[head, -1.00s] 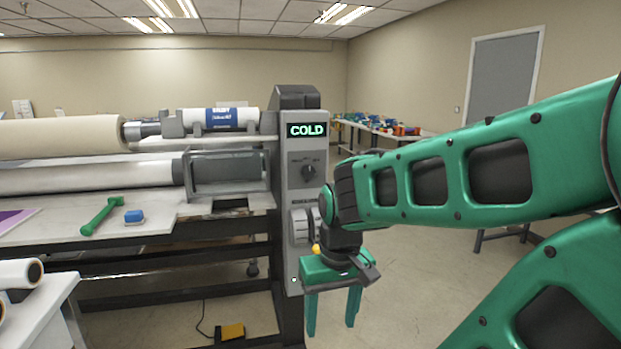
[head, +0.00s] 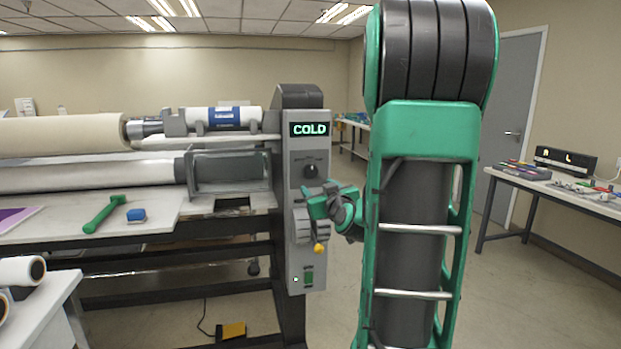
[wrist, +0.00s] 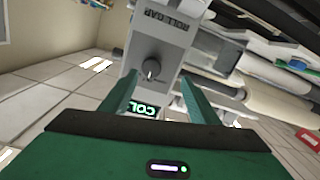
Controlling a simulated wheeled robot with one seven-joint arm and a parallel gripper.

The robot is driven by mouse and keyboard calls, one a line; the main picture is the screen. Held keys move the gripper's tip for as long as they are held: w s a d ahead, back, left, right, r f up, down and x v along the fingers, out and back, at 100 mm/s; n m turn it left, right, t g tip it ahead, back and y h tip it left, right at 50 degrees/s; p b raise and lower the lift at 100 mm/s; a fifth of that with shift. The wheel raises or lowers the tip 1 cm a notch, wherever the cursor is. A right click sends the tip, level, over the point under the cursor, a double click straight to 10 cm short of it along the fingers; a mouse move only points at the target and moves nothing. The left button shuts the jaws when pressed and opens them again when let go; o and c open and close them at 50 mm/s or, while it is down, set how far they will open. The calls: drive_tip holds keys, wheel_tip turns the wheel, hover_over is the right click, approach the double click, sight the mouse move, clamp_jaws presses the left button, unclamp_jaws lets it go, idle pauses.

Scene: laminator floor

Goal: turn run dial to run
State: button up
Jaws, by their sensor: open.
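The laminator's control panel (head: 295,165) is a grey upright face with a lit display reading COLD (head: 310,129). A black round dial (head: 310,171) sits below the display; its markings are too small to read. The dial also shows in the wrist view (wrist: 151,68), with a pale pointer line on it. My gripper (head: 314,198) is open and empty, just below and in front of the dial in the head view. In the wrist view my gripper (wrist: 158,82) has its two green fingers spread either side of the dial, apart from it.
A table (head: 560,190) stands at right.

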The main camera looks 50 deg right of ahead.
sight(312, 174)
drive_tip(key=shift+h, duration=0.5)
drive_tip(key=x, duration=0.7)
drive_tip(key=r+x, duration=0.1)
drive_tip(key=x, duration=0.3)
drive_tip(key=shift+s+d, duration=0.25)
drive_tip(key=shift+d, duration=0.2)
